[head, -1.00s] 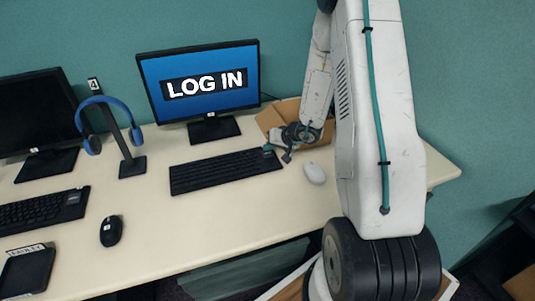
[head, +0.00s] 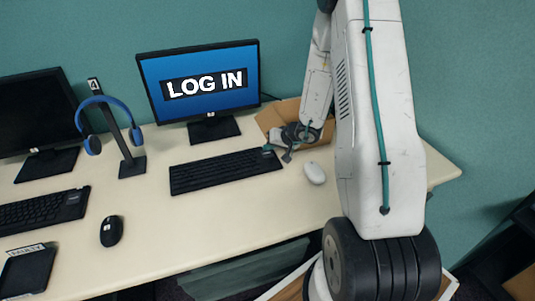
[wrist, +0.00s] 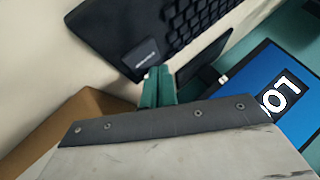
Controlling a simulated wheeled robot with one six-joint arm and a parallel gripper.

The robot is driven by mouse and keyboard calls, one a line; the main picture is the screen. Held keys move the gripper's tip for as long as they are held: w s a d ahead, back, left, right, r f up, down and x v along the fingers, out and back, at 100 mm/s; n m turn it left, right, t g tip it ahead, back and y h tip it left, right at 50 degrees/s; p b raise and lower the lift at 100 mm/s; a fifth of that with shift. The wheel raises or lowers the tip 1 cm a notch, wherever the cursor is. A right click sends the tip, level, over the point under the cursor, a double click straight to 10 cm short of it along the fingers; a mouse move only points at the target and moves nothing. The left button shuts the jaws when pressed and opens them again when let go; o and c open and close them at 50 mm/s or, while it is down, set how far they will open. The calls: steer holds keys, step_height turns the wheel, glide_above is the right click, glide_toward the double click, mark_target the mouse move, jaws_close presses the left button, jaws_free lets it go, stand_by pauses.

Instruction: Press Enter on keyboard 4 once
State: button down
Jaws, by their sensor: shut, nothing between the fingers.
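A black keyboard (head: 226,171) lies before the monitor (head: 203,82) that shows LOG IN. A sign with a 4 (head: 94,85) stands behind the headphone stand, left of this monitor; no number is legible on the keyboard itself. My gripper (head: 269,149) is at the keyboard's right end. Its teal fingers are together and empty in the wrist view (wrist: 158,84). The fingertips look close to the keyboard's end, but I cannot tell whether they touch it. The Enter key cannot be made out.
A white mouse (head: 315,173) lies right of the keyboard. An open cardboard box (head: 262,119) stands behind my gripper. Blue headphones (head: 92,144) hang left. A second keyboard (head: 42,209), a black mouse (head: 111,231), a dark monitor (head: 35,112) and a FAULTY-labelled item (head: 27,272) are further left.

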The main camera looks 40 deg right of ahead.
mark_target(270, 154)
steer(key=shift+f, duration=0.1)
stand_by(0.3)
steer(key=shift+f, duration=0.3)
steer(key=shift+f, duration=0.4)
stand_by(0.6)
steer(key=shift+r, duration=0.8)
steer(key=shift+r, duration=0.1)
steer(key=shift+r, duration=2.45)
